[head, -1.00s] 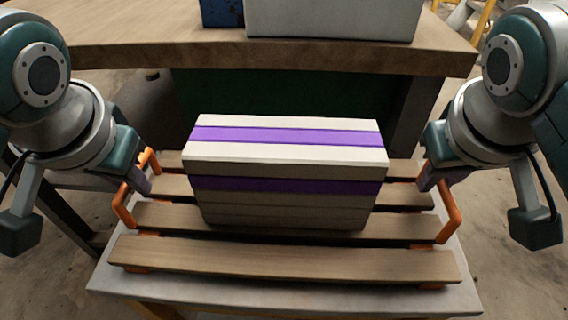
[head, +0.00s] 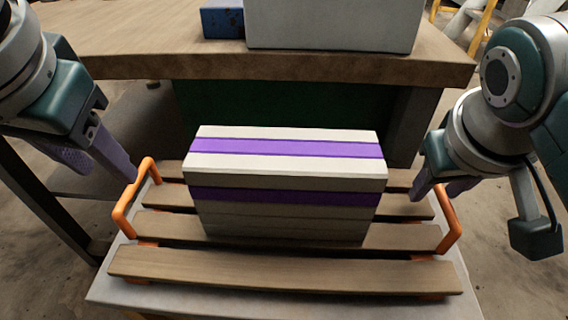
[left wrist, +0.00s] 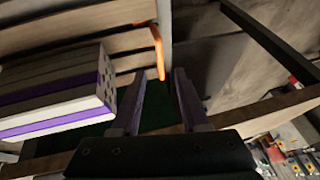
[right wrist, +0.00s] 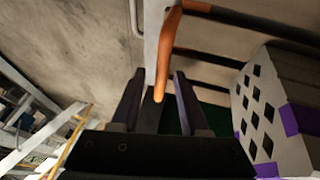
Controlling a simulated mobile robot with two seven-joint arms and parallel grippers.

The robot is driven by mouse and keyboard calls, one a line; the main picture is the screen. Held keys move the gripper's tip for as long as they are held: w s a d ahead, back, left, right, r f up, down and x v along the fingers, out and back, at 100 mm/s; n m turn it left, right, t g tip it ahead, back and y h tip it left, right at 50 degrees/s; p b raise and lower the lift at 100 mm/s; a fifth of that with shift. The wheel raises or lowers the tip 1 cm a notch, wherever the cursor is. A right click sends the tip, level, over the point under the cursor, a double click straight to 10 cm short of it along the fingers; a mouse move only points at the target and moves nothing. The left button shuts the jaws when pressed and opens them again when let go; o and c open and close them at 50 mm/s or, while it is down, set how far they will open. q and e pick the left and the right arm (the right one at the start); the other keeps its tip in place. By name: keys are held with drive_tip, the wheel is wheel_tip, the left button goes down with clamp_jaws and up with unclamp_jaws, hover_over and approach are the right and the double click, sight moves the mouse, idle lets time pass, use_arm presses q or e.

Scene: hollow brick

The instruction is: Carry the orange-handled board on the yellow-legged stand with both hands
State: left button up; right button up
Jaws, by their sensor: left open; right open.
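The slatted wooden board (head: 290,272) lies on the grey-topped stand (head: 215,303). Its left orange handle (head: 122,212) and right orange handle (head: 450,232) rise at its two ends. A white-and-purple striped brick (head: 288,180) sits on the board. My left gripper (head: 104,170) is open and empty, up and left of the left handle, apart from it. In the left wrist view that handle (left wrist: 159,52) shows beyond the fingers. My right gripper (head: 438,188) is open beside the right handle. In the right wrist view the handle (right wrist: 168,50) reaches between the fingertips; contact is unclear.
A wooden-topped table (head: 130,65) stands behind the stand, with a large grey box (head: 333,22) and a blue block (head: 222,22) on it. Bare floor shows right of the stand. A dark frame (head: 50,215) runs down at the left.

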drive_tip(key=shift+r, duration=0.2)
use_arm(q)
drive_tip(key=v, duration=0.3)
use_arm(e)
drive_tip(key=v, duration=1.1)
drive_tip(key=shift+s+r, duration=0.2)
drive_tip(key=shift+r, duration=0.05)
drive_tip(key=shift+a, duration=0.1)
